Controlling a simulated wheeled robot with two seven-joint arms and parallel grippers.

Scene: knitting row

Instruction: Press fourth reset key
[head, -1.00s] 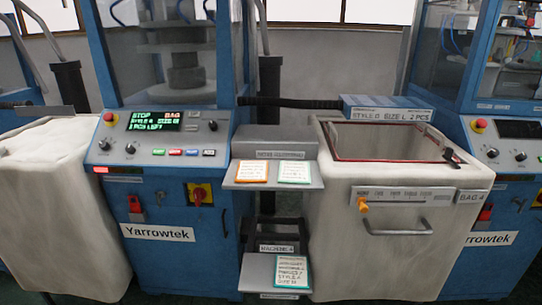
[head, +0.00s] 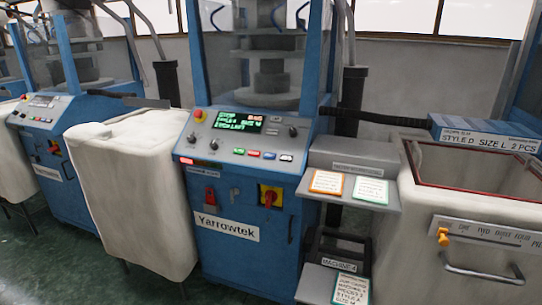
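The blue Yarrowtek knitting machine (head: 245,240) stands in the middle of the head view. Its sloped control panel (head: 205,143) carries a lit green-text display (head: 238,122) whose top line appears to read STOP and BAG. Below the display is a row of small keys: a grey one, a green one (head: 253,153), a red or blue pair beside it, and a white one (head: 286,158) at the right end. A sign reading MACHINE 4 (head: 339,263) is on the stand beside it. Neither of my grippers shows in the view.
A full cream bag (head: 135,200) stands left of the machine, with another blue machine (head: 75,160) beyond. At right are a shelf with two cards (head: 327,182) and an open bin (head: 470,225) with an orange pointer (head: 442,236). Green floor is clear at lower left.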

